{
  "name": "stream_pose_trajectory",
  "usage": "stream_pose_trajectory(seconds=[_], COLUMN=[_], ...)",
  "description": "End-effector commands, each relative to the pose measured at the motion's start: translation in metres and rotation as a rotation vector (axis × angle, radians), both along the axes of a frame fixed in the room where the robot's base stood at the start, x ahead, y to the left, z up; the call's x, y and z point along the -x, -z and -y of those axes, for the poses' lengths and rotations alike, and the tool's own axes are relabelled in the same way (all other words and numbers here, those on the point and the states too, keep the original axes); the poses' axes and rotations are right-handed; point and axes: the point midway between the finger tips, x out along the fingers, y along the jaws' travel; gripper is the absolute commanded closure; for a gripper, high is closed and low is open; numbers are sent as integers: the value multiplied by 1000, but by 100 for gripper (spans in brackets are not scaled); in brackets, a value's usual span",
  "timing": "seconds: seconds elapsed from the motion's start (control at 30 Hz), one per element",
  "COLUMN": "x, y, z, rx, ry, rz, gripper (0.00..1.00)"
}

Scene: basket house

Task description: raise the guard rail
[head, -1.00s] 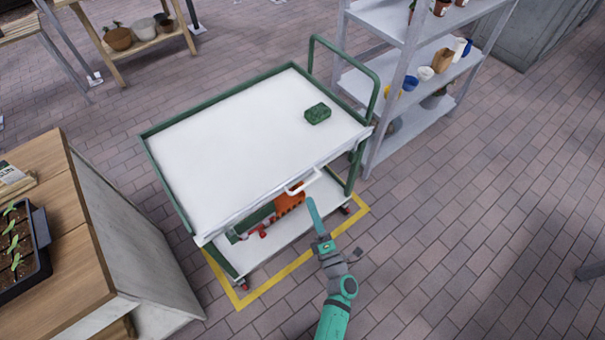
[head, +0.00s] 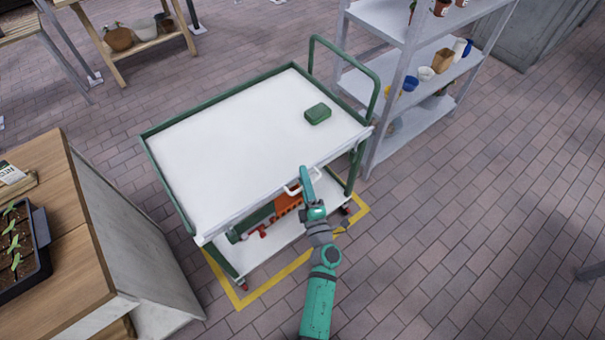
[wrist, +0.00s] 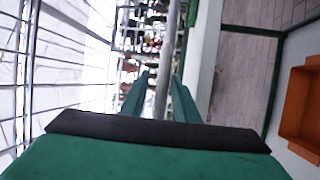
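The guard rail (head: 248,213) is a pale strip along the near long side of the green-framed cart (head: 240,140). A white handle (head: 292,190) sticks out from it toward me. My gripper (head: 304,172) is at the right part of this handle, partly hiding it. In the wrist view, the two teal fingers of my gripper (wrist: 159,98) stand apart, with a pale bar (wrist: 168,50), which looks like the handle, running between them. Gaps show on both sides of the bar. I cannot tell whether a finger touches it.
A green block (head: 318,113) lies on the white cart top. An orange crate (head: 289,204) is on the lower shelf. A grey shelf unit (head: 383,85) stands behind right, and a wooden bench (head: 75,240) is at left. The brick floor at right is clear.

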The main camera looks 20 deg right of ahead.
Motion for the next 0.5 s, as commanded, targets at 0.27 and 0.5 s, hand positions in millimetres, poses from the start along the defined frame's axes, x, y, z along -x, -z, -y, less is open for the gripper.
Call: stream_pose_trajectory(seconds=[0.27, 0.5], x=[-14, -14], y=[-3, -2], z=[0, 0], rx=[0, 0], ry=[1, 1], rz=[0, 0], gripper=[72, 79])
